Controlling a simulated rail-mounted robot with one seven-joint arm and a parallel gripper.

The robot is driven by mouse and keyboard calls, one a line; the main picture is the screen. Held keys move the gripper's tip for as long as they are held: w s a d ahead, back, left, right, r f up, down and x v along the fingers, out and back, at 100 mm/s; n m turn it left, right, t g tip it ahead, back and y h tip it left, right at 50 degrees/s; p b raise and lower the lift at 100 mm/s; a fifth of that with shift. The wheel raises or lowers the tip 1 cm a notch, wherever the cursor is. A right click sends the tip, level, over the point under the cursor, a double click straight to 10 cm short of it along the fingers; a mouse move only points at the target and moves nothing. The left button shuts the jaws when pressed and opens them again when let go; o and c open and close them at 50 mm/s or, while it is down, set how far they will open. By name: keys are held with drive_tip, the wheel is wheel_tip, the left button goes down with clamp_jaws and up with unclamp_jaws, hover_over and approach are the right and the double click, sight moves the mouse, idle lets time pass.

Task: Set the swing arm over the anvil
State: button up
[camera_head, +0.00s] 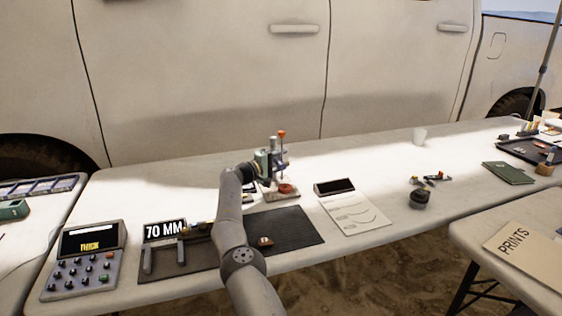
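A small upright gauge stand (273,143) with a metal post stands on the long table, behind the dark mat. An orange-red knob (282,134) tops its vertical rod. A reddish round piece (287,188), perhaps the anvil, sits low on the stand's pale base (272,195). I cannot clearly make out the swing arm or whether it is over the anvil. My gripper (266,163) is at the stand's left side, at about mid-height. Its fingers are too small and too covered to tell whether they are open, shut or touching the stand.
A button panel (84,262) stands left. A sheet with a display (355,213) lies right. A white vehicle (200,70) stands behind.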

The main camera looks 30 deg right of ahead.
drive_tip(key=shift+a, duration=0.1)
drive_tip(key=v, duration=1.7)
drive_tip(key=shift+a, duration=0.1)
